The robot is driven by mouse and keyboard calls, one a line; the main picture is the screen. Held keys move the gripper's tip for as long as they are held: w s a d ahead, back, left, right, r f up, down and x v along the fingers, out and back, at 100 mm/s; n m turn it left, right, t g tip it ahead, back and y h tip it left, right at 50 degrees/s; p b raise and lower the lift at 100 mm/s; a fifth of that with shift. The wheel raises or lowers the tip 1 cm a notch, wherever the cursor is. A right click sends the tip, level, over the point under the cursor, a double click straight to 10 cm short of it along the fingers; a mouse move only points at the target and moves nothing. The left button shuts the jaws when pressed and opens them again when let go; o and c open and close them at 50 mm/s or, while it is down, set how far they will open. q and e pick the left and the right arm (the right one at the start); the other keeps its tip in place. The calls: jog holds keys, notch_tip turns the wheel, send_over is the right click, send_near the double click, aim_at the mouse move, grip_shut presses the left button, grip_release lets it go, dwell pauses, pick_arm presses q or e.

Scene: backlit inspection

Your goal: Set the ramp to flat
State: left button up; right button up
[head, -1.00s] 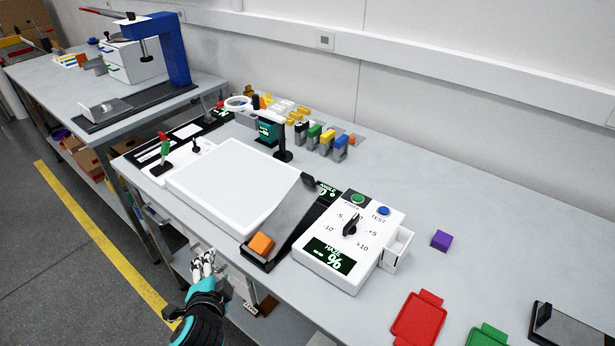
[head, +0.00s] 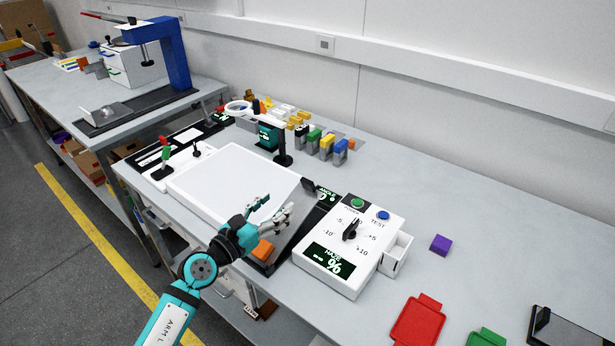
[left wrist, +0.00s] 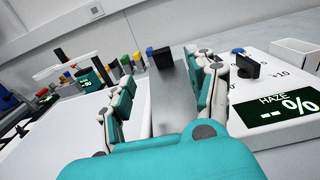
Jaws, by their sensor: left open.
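The ramp (head: 302,209) is a grey plate between the white panel and the haze box. It also shows in the left wrist view (left wrist: 172,105). A black upright piece (head: 308,185) stands at its far end, and an orange block (head: 263,250) sits at its near end. The slope is hard to judge. A small angle display (head: 326,191) is beside the far end, too small to read surely. My left gripper (head: 278,206) is open and empty above the ramp, hiding part of it. In the left wrist view its fingers (left wrist: 165,88) stand either side of the plate and black piece.
The white haze box (head: 350,245) with a knob and buttons stands close to the right. A white panel (head: 225,185) lies left. Several coloured blocks and a teal display (head: 268,134) stand behind. A purple cube (head: 440,244) and a red tray (head: 418,320) lie further right.

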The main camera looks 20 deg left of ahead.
aim_at(307, 179)
pick_arm(q)
jog(key=x, duration=1.3)
grip_shut()
